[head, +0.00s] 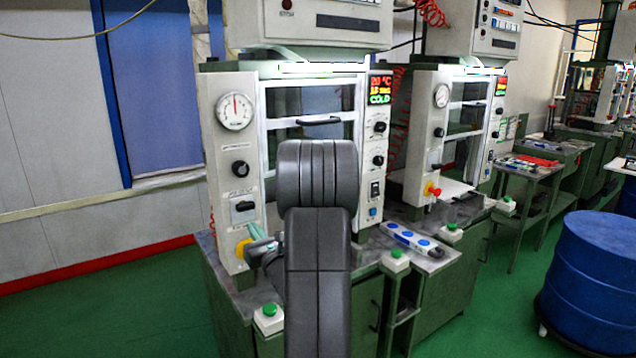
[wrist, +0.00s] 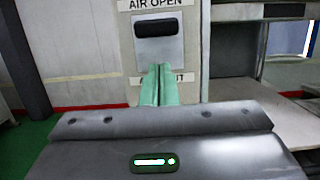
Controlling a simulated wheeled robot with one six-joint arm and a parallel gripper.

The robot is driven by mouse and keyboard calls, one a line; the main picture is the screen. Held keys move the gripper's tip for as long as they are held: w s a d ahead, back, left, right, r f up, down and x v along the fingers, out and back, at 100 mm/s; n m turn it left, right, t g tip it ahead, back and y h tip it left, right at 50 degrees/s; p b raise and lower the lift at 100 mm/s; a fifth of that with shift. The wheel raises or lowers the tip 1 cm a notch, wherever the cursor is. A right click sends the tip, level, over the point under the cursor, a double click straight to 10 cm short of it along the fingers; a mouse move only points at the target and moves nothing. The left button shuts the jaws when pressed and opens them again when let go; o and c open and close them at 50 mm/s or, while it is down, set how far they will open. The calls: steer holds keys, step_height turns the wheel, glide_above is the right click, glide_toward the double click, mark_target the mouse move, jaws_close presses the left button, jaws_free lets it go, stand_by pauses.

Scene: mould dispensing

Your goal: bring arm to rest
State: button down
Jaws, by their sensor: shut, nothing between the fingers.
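My gripper (wrist: 157,72) shows in the wrist view as two pale green fingers side by side, shut with nothing between them. They point at the white panel (wrist: 185,75) below a black switch (wrist: 155,28) under an "AIR OPEN" label, and partly cover a second label. I cannot tell whether they touch the panel. In the head view the green fingers (head: 257,231) show at the lower left front of the near press (head: 222,160), close to a yellow knob (head: 241,249). My dark arm hides the middle of that press.
A second press (head: 424,140) with a red knob (head: 432,189) stands to the right. A control box with blue buttons (head: 412,240) and green-topped buttons (head: 268,310) sit along the bench front. A blue drum (head: 594,270) stands at right. Green floor is clear at left.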

steer(key=shift+w+a+f, duration=0.35)
steer(key=shift+w+f, duration=0.1)
steer(key=shift+f, duration=0.1)
steer(key=shift+w+a+f, duration=0.3)
steer(key=shift+w+f, duration=0.15)
steer(key=shift+f, duration=0.1)
